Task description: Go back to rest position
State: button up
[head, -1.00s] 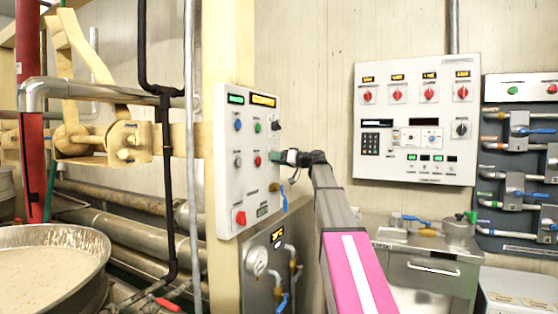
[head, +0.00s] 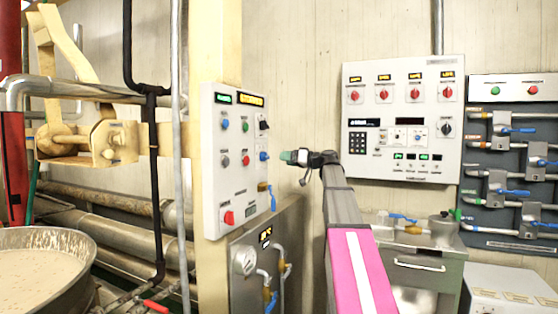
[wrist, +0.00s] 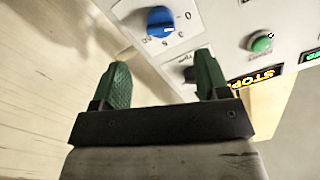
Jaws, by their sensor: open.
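My gripper (head: 294,157) is at the end of my arm, beside the right edge of the white control panel (head: 222,190) on the cream post. In the wrist view my gripper (wrist: 162,85) shows two green fingers spread apart with nothing between them. Past the fingertips is the panel with a blue knob (wrist: 160,21), a green button (wrist: 260,42) and a lit STOP display (wrist: 257,77). A dark knob sits partly behind the right finger. The gripper appears apart from the panel in the head view.
A second panel (head: 432,130) with red knobs hangs on the back wall, right of my arm. A valve board (head: 512,225) is at far right, a metal sink cabinet (head: 425,270) below. A large kettle (head: 85,240) stands at the left. Pipes run behind it.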

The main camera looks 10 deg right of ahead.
jog(key=shift+s+d, duration=0.3)
jog(key=shift+d, duration=0.1)
jog(key=s+a+f+m+g+h, duration=0.2)
jog(key=s+a+f, duration=0.1)
jog(key=f, duration=1)
jog(key=s+a+f+m+g+h, duration=0.1)
jog(key=s+a+f+h, duration=0.15)
jog(key=f, duration=1.05)
jog(key=s+a+f+m+g+h, duration=0.2)
jog(key=s+a+f+h, duration=0.1)
jog(key=f, duration=0.9)
jog(key=s+f+m+g+h, duration=0.1)
jog(key=s+f+g+h, duration=0.4)
jog(key=s+f, duration=1.7)
notch_tip(320, 180, down, 3)
jog(key=shift+s+f+g+h, duration=0.15)
jog(key=shift+s+g+h, duration=0.15)
jog(key=shift+h, duration=0.75)
